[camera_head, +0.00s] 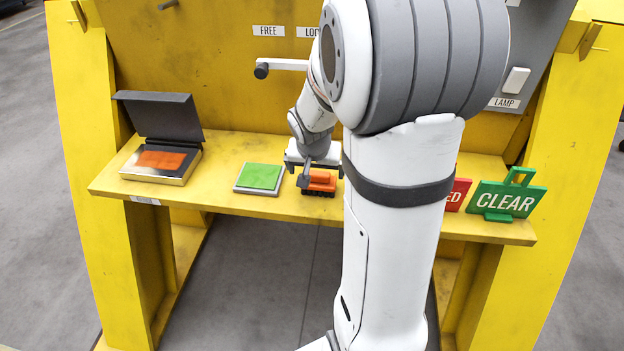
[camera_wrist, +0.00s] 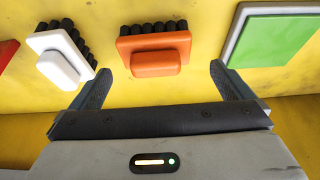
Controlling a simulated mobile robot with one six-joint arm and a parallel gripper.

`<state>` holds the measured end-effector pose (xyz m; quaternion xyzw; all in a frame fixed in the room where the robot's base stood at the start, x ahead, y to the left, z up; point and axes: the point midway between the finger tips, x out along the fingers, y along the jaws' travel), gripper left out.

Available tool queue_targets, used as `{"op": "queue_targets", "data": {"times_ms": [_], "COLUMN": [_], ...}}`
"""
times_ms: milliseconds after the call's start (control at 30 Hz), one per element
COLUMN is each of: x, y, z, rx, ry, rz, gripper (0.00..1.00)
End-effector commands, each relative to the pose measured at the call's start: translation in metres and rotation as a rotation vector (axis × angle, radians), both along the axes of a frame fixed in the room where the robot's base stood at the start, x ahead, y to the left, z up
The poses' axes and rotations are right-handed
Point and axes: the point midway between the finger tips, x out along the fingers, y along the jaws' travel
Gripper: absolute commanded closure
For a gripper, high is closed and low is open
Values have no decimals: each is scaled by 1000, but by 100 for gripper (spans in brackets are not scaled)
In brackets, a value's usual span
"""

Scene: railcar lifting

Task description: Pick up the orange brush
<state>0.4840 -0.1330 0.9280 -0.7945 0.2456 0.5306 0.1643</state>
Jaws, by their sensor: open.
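The orange brush (camera_head: 319,183) lies on the yellow shelf, bristles along its edge, partly covered by my gripper in the head view. In the wrist view the orange brush (camera_wrist: 152,45) shows its block, raised handle and black bristles. My gripper (camera_wrist: 160,69) is open, with one finger to each side of the brush and clear space on both sides. The fingertips do not visibly touch it. In the head view my gripper (camera_head: 320,170) is over the brush; how high it is above the shelf is hard to tell.
A white brush (camera_wrist: 62,62) lies left of the orange one in the wrist view. A green pad (camera_head: 260,177) on a grey plate lies on the other side. An open box (camera_head: 160,160), a green CLEAR sign (camera_head: 505,199) and a red sign (camera_head: 458,194) are on the shelf (camera_head: 225,203).

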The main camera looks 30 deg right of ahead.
Motion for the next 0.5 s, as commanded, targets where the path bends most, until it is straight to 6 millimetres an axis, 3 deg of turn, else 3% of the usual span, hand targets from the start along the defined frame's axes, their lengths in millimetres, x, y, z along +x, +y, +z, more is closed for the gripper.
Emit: {"op": "queue_targets", "data": {"times_ms": [333,500], "x": [12,16], "y": [-15,-17], "z": [-41,-50], "rx": [1,0], "ry": [4,1], "rz": [2,3], "gripper": [0,0]}}
